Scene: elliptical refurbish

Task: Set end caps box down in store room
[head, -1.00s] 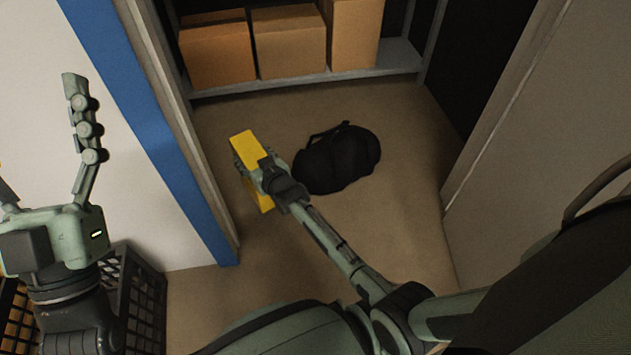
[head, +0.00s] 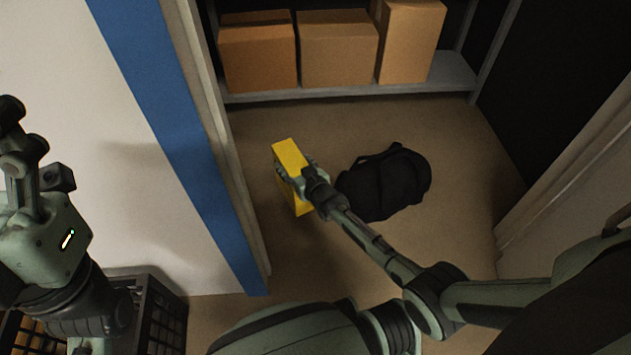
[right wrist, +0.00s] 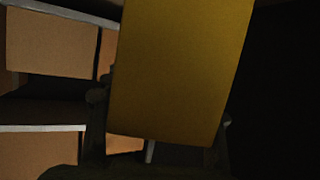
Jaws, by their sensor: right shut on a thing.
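The end caps box is a yellow box (head: 289,152) in the middle of the head view, inside the store room doorway. My right gripper (head: 298,183) is shut on it. The box also fills the middle of the right wrist view (right wrist: 180,70), with a dark finger at each side of it. I cannot tell whether its underside touches the floor. My left gripper (head: 18,150) is at the left edge of the head view, away from the box and holding nothing that I can see; its fingertips are partly cut off.
A black bag (head: 385,182) lies on the floor just right of the box. A grey shelf (head: 350,90) with cardboard boxes (head: 338,48) stands behind. The blue-edged door frame (head: 190,150) is to the left, with a black crate (head: 160,315) below. Bare floor (head: 400,120) lies before the shelf.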

